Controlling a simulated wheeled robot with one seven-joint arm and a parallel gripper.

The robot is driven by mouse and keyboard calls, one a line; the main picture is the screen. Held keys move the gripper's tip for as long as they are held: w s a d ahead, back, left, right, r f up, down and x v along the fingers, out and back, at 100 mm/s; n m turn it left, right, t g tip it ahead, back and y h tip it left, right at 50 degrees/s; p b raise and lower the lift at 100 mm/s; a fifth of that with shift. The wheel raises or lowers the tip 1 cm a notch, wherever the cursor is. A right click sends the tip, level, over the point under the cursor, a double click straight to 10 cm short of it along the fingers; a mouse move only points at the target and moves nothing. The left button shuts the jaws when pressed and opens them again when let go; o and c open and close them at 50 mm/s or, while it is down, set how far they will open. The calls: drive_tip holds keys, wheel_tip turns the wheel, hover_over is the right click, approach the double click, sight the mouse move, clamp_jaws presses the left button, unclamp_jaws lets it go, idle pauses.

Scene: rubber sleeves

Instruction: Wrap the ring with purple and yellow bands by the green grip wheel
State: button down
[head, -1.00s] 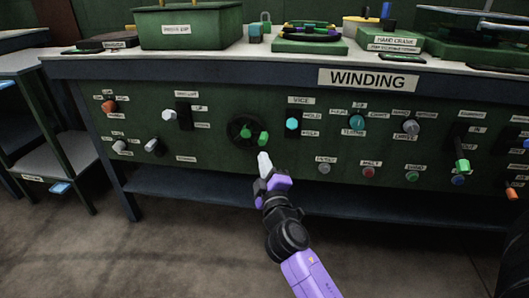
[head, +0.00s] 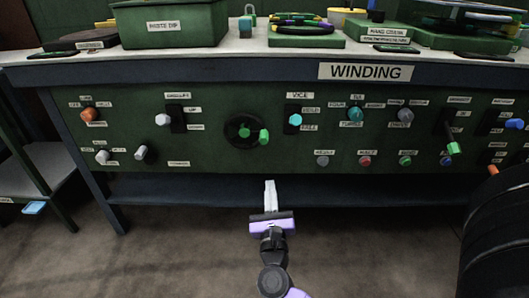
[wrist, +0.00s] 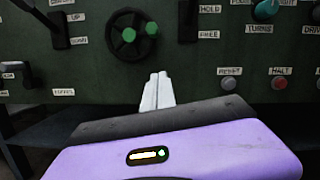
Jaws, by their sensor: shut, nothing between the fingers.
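The grip wheel is a dark wheel (head: 229,133) on the green front panel, with a green hub and a green grip (head: 264,136) at its right side. It also shows in the wrist view (wrist: 117,43), with the green grip (wrist: 152,29) to the right of the hub. A dark ring with yellow and purple bands (head: 301,30) lies on a green stand on the bench top; its details are too small to tell. My gripper (head: 270,183) is shut and empty, below the wheel and apart from it. Its pale fingers (wrist: 157,76) point toward the panel.
The vice lever with a cyan knob (head: 295,119) is right of the wheel. A white-knobbed lever (head: 163,120) is to its left. Several knobs and buttons, including a red one (head: 364,161), fill the panel. A dark shelf (head: 190,190) runs below. A paste box (head: 172,24) stands above.

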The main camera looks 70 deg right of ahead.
drive_tip(key=w+d+r+b, duration=0.1)
drive_tip(key=w+d+r, duration=0.3)
drive_tip(key=d+r, duration=0.2)
drive_tip(key=shift+w+d+b, duration=0.3)
drive_tip(key=shift+w+d, duration=0.05)
drive_tip(key=shift+d, duration=0.8)
drive_tip(key=shift+r, duration=0.15)
drive_tip(key=n+p, duration=0.1)
drive_tip(key=p, duration=0.1)
drive_tip(key=r+n+p, duration=0.1)
drive_tip(key=n+p, duration=0.1)
drive_tip(key=p, duration=0.1)
drive_tip(key=shift+s+r+t+y+p, duration=0.25)
drive_tip(key=shift+r+t+y+p, duration=0.05)
drive_tip(key=shift+r+t+p, duration=0.1)
drive_tip(key=shift+f, duration=0.15)
